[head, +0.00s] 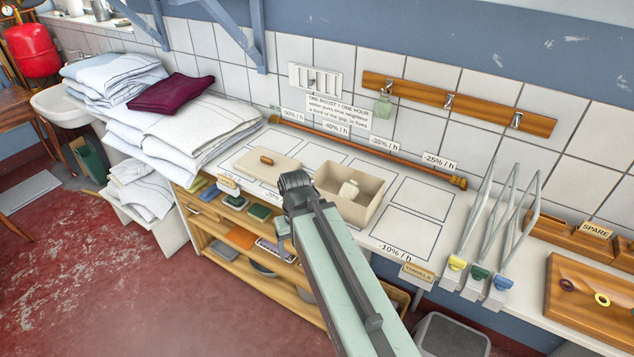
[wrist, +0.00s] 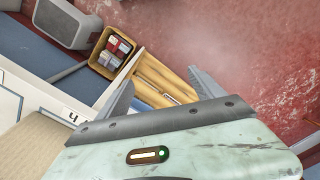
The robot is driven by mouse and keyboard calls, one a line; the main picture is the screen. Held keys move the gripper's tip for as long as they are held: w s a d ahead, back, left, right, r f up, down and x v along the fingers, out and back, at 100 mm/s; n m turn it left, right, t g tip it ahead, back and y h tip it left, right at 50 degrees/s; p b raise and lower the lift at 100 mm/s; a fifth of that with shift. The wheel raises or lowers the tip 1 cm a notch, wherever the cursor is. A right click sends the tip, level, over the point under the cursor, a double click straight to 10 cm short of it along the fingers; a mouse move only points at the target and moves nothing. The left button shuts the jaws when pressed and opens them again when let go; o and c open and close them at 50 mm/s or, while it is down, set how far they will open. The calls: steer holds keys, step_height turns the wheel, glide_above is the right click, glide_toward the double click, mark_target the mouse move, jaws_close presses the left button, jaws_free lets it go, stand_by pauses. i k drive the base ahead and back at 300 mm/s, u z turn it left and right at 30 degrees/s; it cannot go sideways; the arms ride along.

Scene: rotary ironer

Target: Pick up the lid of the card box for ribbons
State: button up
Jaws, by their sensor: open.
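A flat beige lid (head: 262,172) with a small brown wooden handle (head: 267,160) lies on the marked white worktop, left of my arm's end. An open beige card box (head: 373,207) stands to the right, with a small pale object (head: 348,189) inside. My gripper (wrist: 160,78) is open, with nothing between its fingers in the wrist view. In the head view the dark end of my arm (head: 293,182) is between lid and box, near the worktop's front edge; its fingers are hard to make out. A beige surface (wrist: 35,148) at lower left of the wrist view may be the box.
Folded white linen and a maroon cloth (head: 171,93) are piled at the left. Wooden shelves (head: 225,237) with several coloured items are below the worktop. Metal levers (head: 490,225) stand at the right. A wooden rod (head: 370,153) runs along the back. Outlined areas right of the box are clear.

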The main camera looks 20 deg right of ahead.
mark_target(264, 164)
steer(key=u, duration=1.2)
steer(key=i, duration=1.15)
steer(key=u, duration=1)
